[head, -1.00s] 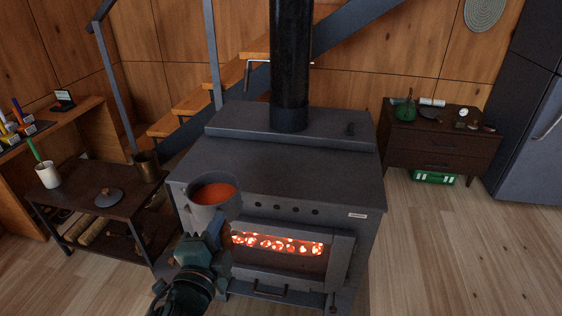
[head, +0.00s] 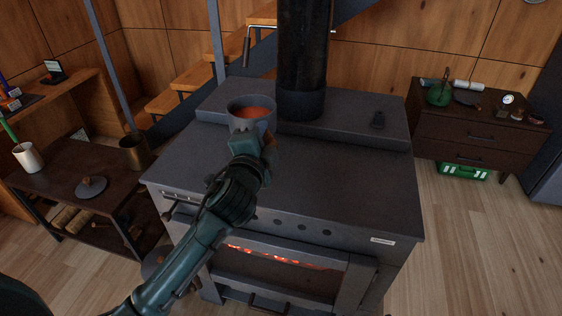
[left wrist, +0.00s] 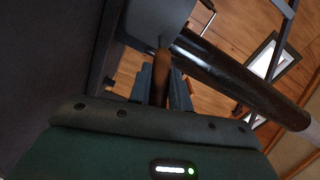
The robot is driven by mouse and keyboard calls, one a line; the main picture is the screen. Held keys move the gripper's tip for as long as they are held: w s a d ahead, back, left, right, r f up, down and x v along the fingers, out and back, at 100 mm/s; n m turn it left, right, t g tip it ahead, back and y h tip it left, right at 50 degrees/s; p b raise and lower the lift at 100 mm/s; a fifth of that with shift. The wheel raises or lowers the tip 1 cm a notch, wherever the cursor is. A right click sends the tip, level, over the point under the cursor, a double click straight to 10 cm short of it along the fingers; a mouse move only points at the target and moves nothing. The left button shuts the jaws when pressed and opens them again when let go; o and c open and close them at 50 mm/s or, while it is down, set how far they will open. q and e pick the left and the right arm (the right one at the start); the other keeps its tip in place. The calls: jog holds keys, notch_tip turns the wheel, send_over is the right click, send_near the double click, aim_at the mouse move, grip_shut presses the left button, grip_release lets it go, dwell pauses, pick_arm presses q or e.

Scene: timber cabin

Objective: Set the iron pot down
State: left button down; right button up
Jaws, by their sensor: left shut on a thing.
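The iron pot (head: 264,124) is grey and holds orange-red soup. It is upright over the left back part of the dark stove (head: 330,185), in front of the raised back ledge, left of the flue. I cannot tell whether its base touches the stove top. My left gripper (head: 255,147) is shut on the pot's handle from the near side and hides part of the pot. In the left wrist view the wooden handle (left wrist: 161,80) lies between the fingers, with the grey pot (left wrist: 155,18) beyond. My right gripper is not in view.
The black flue pipe (head: 302,60) rises close to the right of the pot. The stove top's middle and right are clear. Embers glow in the firebox below. A low side table (head: 60,185) with a mug, lid and brass pot stands left; a drawer cabinet (head: 475,135) stands right.

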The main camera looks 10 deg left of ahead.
pick_arm(q)
jog(key=shift+f+b, duration=1.25)
jog(key=shift+f, duration=3.4)
jog(key=c, duration=1.7)
grip_release()
jog(key=shift+f, duration=0.25)
jog(key=o, duration=0.4)
jog(key=shift+s, duration=0.1)
jog(key=shift+r, duration=0.2)
jog(key=s, duration=1.2)
jog(key=s+d+f+n+g+h, duration=0.3)
jog(key=s+f+n+g+h, duration=0.2)
jog(key=s+f+n, duration=0.7)
jog(key=shift+s+d+f+n, duration=0.25)
jog(key=shift+s+f+n, duration=0.15)
jog(key=shift+s+f, duration=0.15)
